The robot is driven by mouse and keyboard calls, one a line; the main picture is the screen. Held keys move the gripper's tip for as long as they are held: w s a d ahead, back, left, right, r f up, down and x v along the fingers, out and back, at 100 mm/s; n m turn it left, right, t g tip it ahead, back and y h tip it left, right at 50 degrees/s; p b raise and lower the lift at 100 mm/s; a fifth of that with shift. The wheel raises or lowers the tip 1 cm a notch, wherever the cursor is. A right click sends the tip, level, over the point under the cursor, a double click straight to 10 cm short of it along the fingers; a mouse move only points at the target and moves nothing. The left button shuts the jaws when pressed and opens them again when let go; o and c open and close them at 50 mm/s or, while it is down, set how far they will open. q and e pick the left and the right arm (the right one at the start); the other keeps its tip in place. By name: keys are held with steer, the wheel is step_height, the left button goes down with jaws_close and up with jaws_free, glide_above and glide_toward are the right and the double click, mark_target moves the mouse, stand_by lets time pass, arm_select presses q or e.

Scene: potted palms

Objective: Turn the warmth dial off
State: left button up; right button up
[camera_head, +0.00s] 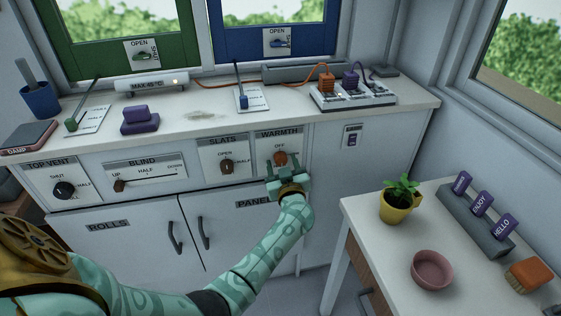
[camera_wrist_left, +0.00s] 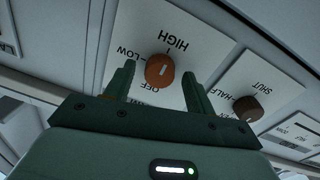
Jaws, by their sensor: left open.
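The orange warmth dial (camera_head: 281,158) sits on a white plate marked WARMTH on the front of the white cabinet. The left wrist view shows the dial (camera_wrist_left: 160,69) upside down, with HIGH, LOW and OFF around it. It has a pale mark, but I cannot tell surely which setting it points to. My left gripper (camera_head: 286,172) is at the dial's lower side in the head view. In the wrist view its open fingers (camera_wrist_left: 159,75) stand on either side of the dial, with visible gaps. My right gripper is not in view.
The brown slats dial (camera_head: 227,167) is just left of the warmth plate, with the blind slider (camera_head: 119,186) and top vent dial (camera_head: 65,190) farther left. A side table with a potted plant (camera_head: 397,205) and a pink bowl (camera_head: 432,270) stands at the right.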

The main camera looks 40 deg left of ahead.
arm_select(q)
steer(key=shift+r, duration=0.1)
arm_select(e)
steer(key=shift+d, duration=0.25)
arm_select(q)
steer(key=c, duration=1)
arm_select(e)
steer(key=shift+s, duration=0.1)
